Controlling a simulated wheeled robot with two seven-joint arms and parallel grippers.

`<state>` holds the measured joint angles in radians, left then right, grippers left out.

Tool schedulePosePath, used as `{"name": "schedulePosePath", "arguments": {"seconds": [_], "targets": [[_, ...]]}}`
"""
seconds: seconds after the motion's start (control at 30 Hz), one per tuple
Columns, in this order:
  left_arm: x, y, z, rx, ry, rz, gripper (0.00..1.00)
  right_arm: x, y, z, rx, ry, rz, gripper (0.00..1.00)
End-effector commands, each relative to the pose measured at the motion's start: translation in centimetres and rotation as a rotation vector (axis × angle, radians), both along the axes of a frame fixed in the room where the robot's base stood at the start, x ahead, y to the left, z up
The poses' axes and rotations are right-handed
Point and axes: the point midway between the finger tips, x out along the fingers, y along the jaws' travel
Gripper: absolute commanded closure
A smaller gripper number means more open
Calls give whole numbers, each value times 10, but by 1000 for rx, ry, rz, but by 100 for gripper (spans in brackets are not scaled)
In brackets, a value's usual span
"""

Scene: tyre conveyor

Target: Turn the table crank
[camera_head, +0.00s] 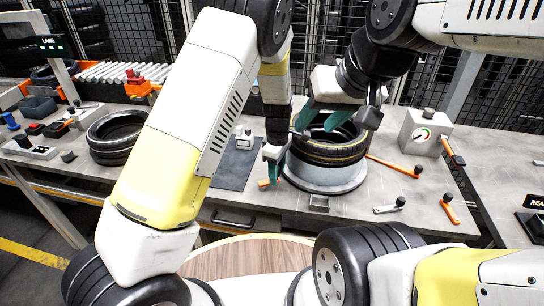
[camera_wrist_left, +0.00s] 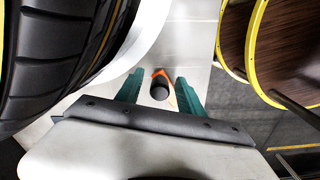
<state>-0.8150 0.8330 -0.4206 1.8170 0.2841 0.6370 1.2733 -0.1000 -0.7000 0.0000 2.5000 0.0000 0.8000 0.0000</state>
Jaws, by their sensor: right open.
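The tyre (camera_head: 330,148) lies flat on a grey round turntable (camera_head: 325,178) on the workbench. An orange crank with a black knob (camera_wrist_left: 159,91) shows in the left wrist view; a bit of orange (camera_head: 263,183) shows beside my left gripper in the head view. My left gripper (camera_head: 273,165) points down at the turntable's left side. Its teal fingers (camera_wrist_left: 160,88) are apart, with the knob between them and gaps on both sides. My right gripper (camera_head: 325,118) is open over the tyre's upper rim, its teal fingers spread; contact with the tyre cannot be told.
An orange lever with a black knob (camera_head: 395,165) extends right of the turntable. A silver handle (camera_head: 390,207) and an orange handle (camera_head: 450,209) lie at the front right. A gauge box (camera_head: 425,132) stands behind them. Another tyre (camera_head: 115,138) lies at the left.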

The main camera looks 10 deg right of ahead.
Motion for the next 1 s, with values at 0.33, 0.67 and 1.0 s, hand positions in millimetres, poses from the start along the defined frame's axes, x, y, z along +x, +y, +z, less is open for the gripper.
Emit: {"name": "schedulePosePath", "arguments": {"seconds": [0.33,0.67,1.0], "targets": [[0,0,5,-1,-1,0,55,0,0,0,0,0,0,55],[1,-1,59,-3,-3,-1,55,0,0,0,0,0,0,55],[0,0,78,1,1,0,55,0,0,0,0,0,0,55]]}}
